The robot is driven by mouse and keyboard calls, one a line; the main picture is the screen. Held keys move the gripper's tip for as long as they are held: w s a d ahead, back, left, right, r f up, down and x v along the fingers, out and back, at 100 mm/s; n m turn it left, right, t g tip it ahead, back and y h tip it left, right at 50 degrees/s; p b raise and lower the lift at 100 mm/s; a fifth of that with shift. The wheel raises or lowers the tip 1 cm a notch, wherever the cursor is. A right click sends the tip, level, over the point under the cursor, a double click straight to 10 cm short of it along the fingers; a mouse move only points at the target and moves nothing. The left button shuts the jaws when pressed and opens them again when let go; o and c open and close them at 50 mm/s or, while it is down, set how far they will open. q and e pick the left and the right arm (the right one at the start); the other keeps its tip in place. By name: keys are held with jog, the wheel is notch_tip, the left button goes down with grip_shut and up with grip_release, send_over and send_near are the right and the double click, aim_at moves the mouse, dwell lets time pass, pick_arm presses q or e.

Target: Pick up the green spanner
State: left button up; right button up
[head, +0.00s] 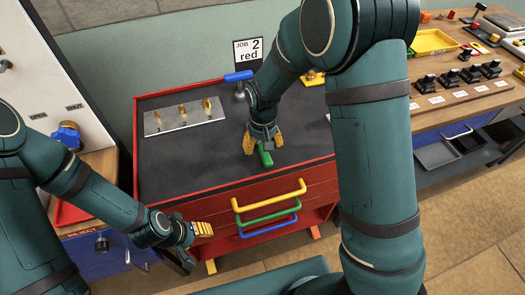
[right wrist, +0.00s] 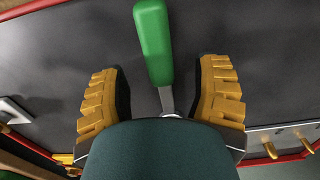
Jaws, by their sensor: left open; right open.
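The green spanner (head: 265,155) lies on the dark top of the red tool cart (head: 136,150). In the right wrist view its green handle (right wrist: 153,45) points away and its metal shank runs down between the fingers; the far end is hidden behind my gripper body. My right gripper (head: 263,147) is open above the spanner, a finger on each side; its fingers also show in the right wrist view (right wrist: 165,95), apart from the handle. My left gripper (head: 203,229) is open and empty, low in front of the cart's left side.
A metal plate with yellow pegs (head: 184,117) lies on the cart top at left. A blue-handled tool (head: 239,77) and a "JOB 2 red" sign (head: 248,52) are at the back. Yellow, green and blue drawer handles (head: 270,195) stick out in front. A workbench (head: 470,96) stands at right.

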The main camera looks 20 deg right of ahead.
jog(key=shift+f, duration=0.95)
jog(key=shift+r, duration=0.1)
grip_shut()
notch_tip(320, 180, up, 10)
jog(key=shift+p, duration=1)
